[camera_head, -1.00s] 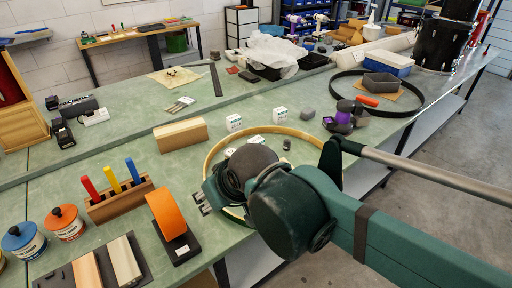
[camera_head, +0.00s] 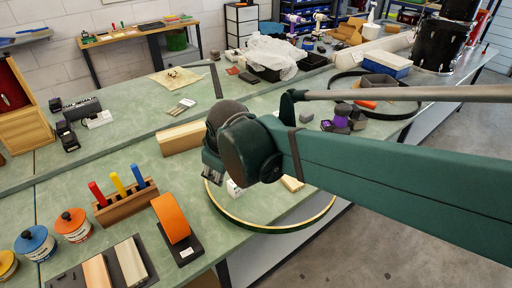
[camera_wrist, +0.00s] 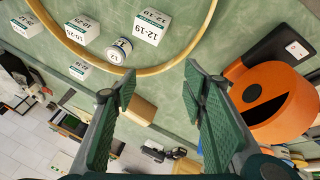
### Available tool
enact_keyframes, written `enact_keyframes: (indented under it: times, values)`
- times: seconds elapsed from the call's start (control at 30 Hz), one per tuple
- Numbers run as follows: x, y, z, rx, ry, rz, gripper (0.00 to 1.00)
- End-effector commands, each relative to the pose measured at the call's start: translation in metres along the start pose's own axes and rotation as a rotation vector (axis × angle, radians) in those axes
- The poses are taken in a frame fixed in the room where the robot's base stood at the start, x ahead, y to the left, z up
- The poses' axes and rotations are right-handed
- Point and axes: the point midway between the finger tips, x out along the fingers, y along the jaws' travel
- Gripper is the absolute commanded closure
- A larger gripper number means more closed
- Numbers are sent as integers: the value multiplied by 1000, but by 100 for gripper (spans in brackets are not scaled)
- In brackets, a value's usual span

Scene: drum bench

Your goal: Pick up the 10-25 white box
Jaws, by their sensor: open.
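The white box marked 10-25 (camera_wrist: 82,28) sits inside the wooden hoop (camera_wrist: 180,68) in the wrist view, upper left. A white box marked 12-19 (camera_wrist: 150,28) stands to its right. A small round can-like piece (camera_wrist: 120,48) is between and below them. My gripper (camera_wrist: 159,75) is open and empty, its fingers apart over green bench, with the boxes beyond the fingertips. In the head view my gripper (camera_head: 212,168) hangs above the hoop's left side; my arm hides most boxes. One white box (camera_head: 234,188) shows beside it, its label unreadable.
Other small white boxes (camera_wrist: 80,69) lie outside the hoop. An orange curved tool on a black base (camera_head: 172,222) stands close to the gripper's left. A wooden block (camera_head: 183,138) is behind it.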

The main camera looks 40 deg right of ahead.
Motion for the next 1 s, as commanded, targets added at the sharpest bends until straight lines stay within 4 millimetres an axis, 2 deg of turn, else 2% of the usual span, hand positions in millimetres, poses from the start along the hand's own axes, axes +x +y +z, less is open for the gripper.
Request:
enact_keyframes:
  times: [0.5, 1.0]
  values:
    - [21, 68, -23, -332, -133, 1, 57]
    - [56, 130, -30, -645, -262, -45, 57]
